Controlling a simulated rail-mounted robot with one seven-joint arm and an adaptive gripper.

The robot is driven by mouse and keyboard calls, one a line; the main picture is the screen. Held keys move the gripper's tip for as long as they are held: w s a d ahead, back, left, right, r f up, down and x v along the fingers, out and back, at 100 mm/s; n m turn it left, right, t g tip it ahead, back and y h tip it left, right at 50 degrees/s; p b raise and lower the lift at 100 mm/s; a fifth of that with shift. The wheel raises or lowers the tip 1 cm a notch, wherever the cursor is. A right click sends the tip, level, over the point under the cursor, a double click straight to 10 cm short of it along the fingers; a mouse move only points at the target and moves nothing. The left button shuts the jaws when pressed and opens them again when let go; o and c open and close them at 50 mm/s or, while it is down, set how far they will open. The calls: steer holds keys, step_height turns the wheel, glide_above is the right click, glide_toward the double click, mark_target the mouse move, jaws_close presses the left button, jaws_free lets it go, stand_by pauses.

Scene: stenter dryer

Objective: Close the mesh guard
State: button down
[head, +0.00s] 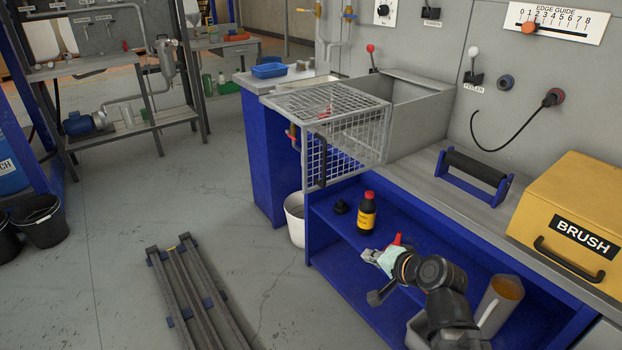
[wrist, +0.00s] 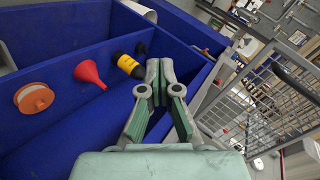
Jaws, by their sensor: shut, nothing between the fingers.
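The mesh guard (head: 350,130) is a grey wire cage with a black handle (head: 321,160). It juts out from the grey metal housing (head: 420,115) beyond the front of the bench, and the housing's inside shows behind it. The guard also shows at the right of the wrist view (wrist: 240,112). My gripper (head: 372,257) is low in front of the blue shelf, below and to the right of the guard, apart from it. In the wrist view its fingers (wrist: 159,80) are together and empty.
A black bottle with a yellow label (head: 367,214) and a red funnel (wrist: 89,74) are at the blue shelf near my gripper. A white bucket (head: 295,218) stands below the guard.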

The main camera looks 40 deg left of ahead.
steer(key=s+a+r+m+t+y+b, duration=0.1)
steer(key=s+a+r+m+y, duration=0.15)
steer(key=r, duration=0.75)
steer(key=s+a+r+m+t+y+b, duration=0.1)
steer(key=s+a+r+m+y+b, duration=0.2)
steer(key=r, duration=0.6)
steer(key=n+p, duration=0.1)
steer(key=p, duration=1.3)
glide_toward(305, 160)
steer(key=shift+s+d+r+g+y, duration=0.15)
steer(key=shift+d+y, duration=0.1)
steer(key=shift+d, duration=0.25)
steer(key=shift+s+d+f+g+y, duration=0.1)
steer(key=shift+d+g+y, duration=0.1)
steer(key=shift+d, duration=0.35)
steer(key=shift+a+p, duration=0.1)
steer(key=shift+p, duration=0.25)
steer(key=x, duration=0.6)
steer(key=p+x, duration=0.1)
steer(key=x, duration=0.2)
steer(key=shift+w+f, duration=0.15)
steer(key=shift+f, duration=0.1)
